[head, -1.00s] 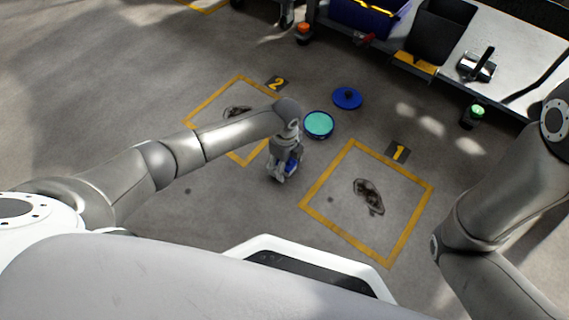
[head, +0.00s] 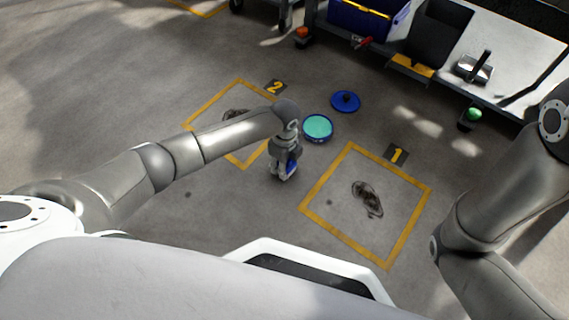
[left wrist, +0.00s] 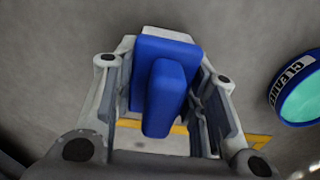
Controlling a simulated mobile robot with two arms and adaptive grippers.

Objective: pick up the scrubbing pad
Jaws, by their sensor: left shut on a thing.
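The scrubbing pad (left wrist: 180,95), a blue block with a raised blue grip, sits between the fingers of my left gripper (left wrist: 165,72) in the left wrist view. In the head view my left gripper (head: 283,175) points down between the two marked floor squares, with a bit of the blue pad (head: 291,166) showing at its fingers. It is shut on the pad. How far the pad is from the floor is hard to tell. My right gripper is out of view; only links of that arm show at the right.
An open round tin (head: 317,128) with turquoise contents stands just right of my left gripper, its blue lid (head: 346,101) behind it. Dark smudges (head: 367,198) mark yellow square 1. A low cart (head: 500,85) with a blue bin (head: 368,18) stands at the back right.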

